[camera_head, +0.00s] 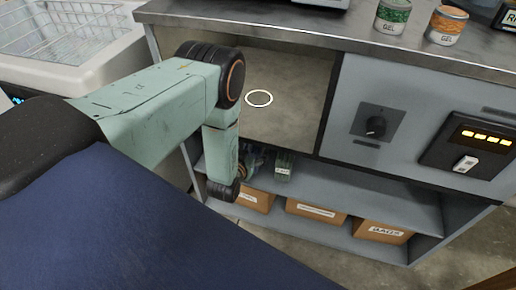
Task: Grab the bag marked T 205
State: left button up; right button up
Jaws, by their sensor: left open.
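No marking T 205 is readable in the head view. A small dark green item with a pale label (284,166) stands on the shelf under the counter; I cannot tell whether it is the bag. My left arm comes in from the left and bends down in front of the cabinet. My left gripper (256,160) is open, partly hidden behind its own wrist, just left of the green item. I cannot tell whether they touch. My right gripper is out of view.
Brown boxes (315,210) stand on the low shelf, one labelled BAGS (383,231). A metal counter (300,22) carries two GEL cans (392,16). A wire basket (60,30) is at upper left.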

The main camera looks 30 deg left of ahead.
pick_arm(q)
jog(key=w+f+b, duration=0.1)
jog(key=w, duration=0.1)
jog(key=w+a+f+b, duration=0.1)
jog(key=b, duration=0.1)
jog(key=shift+w+a+f, duration=0.1)
jog(key=shift+w+f, duration=0.25)
jog(key=shift+f, duration=0.05)
jog(key=shift+w+f, duration=0.1)
jog(key=shift+w, duration=0.25)
jog(key=shift+c, duration=0.4)
jog(key=c, duration=1.3)
